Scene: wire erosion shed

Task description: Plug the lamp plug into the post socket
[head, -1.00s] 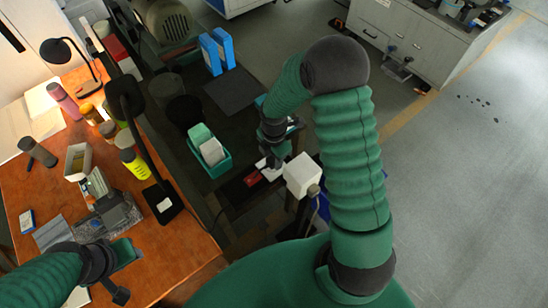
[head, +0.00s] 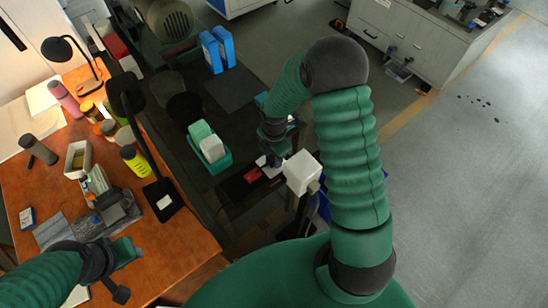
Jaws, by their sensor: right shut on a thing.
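A white box (head: 302,172), which looks like the post socket, stands on a dark post (head: 298,214) left of my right forearm. My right gripper (head: 274,158) is just left of the box, very close to it, and shut. It appears to hold the lamp plug, which I cannot make out clearly between the dark jaws; whether it touches the box I cannot tell. A black desk lamp (head: 145,135) stands on the orange table's right edge; a second black lamp (head: 74,62) is farther back. My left gripper (head: 126,256) is over the table's front, its jaws unclear.
The orange table (head: 185,245) carries bottles, a small box and a grey device (head: 118,208). A green bin (head: 210,150) with pale boxes and a red item (head: 251,175) lie left of my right gripper. Blue binders (head: 218,48) stand farther back. Open floor (head: 460,190) is at right.

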